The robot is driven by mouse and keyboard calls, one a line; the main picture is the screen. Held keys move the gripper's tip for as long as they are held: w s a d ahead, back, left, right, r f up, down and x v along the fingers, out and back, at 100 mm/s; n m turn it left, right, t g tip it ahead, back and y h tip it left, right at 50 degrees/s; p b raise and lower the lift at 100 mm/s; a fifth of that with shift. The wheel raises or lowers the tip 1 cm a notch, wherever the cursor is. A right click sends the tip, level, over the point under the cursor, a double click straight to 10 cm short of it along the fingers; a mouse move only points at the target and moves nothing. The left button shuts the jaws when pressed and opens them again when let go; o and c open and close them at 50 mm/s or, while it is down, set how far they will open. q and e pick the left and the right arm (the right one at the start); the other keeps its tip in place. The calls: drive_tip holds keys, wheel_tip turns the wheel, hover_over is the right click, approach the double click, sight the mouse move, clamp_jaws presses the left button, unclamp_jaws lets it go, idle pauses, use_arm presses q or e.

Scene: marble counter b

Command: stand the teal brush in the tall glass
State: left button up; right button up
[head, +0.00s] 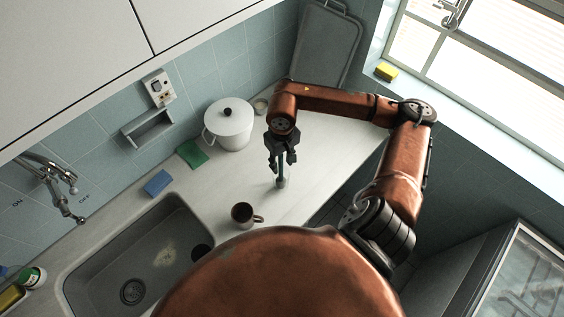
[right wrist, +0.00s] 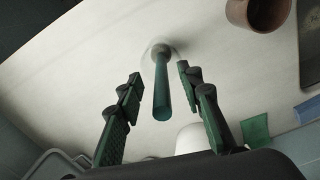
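The teal brush (right wrist: 161,92) stands roughly upright on the counter, its handle end towards my right wrist camera. In the head view the brush (head: 281,172) shows just below my right gripper (head: 280,160). Faint clear curves around the brush's grey lower end look like the tall glass (right wrist: 179,50), with the brush seeming to stand inside it; its outline is hard to make out. In the wrist view my right gripper (right wrist: 157,88) is open, its fingers on either side of the handle with visible gaps. My left gripper is not in view.
A brown mug (head: 242,214) stands near the sink (head: 125,275). A white lidded pot (head: 229,125), a green cloth (head: 192,154) and a blue sponge (head: 157,183) are along the wall. The counter right of the brush is clear up to its edge.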

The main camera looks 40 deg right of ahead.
wheel_tip(320, 180, up, 12)
drive_tip(key=shift+f, duration=0.1)
idle(1.2)
